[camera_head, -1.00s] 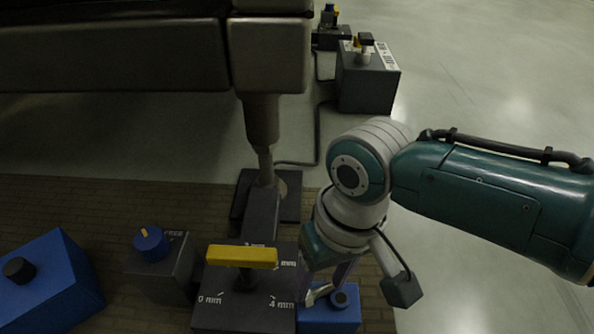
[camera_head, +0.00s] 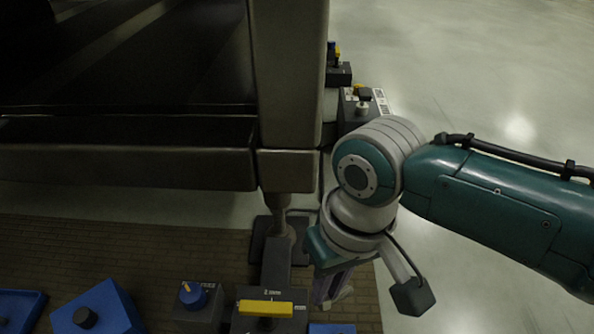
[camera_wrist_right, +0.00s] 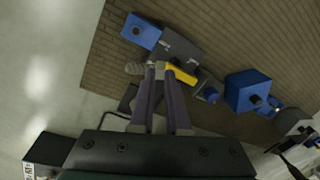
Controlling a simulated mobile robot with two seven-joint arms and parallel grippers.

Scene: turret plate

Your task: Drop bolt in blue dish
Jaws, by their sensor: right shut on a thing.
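The blue dish (camera_head: 20,308) is partly in view at the lower left of the head view, cut by the frame edge. In the wrist view a small blue shape that looks like the dish (camera_wrist_right: 271,107) is at the right, beyond a blue box. My right gripper (camera_head: 333,296) points down at lower centre; its fingers show in the wrist view (camera_wrist_right: 165,72). It is shut on a small grey thing, likely the bolt (camera_wrist_right: 135,68), which sticks out left of the fingertips. The bolt is hard to make out in the head view. My left gripper is not clearly seen.
Between gripper and dish stand a dark box with a yellow handle (camera_head: 266,308), a box with a blue knob (camera_head: 193,296) and a blue box with a black knob (camera_head: 103,308). Another blue box (camera_wrist_right: 142,31) is near. A dark frame (camera_head: 290,90) rises behind.

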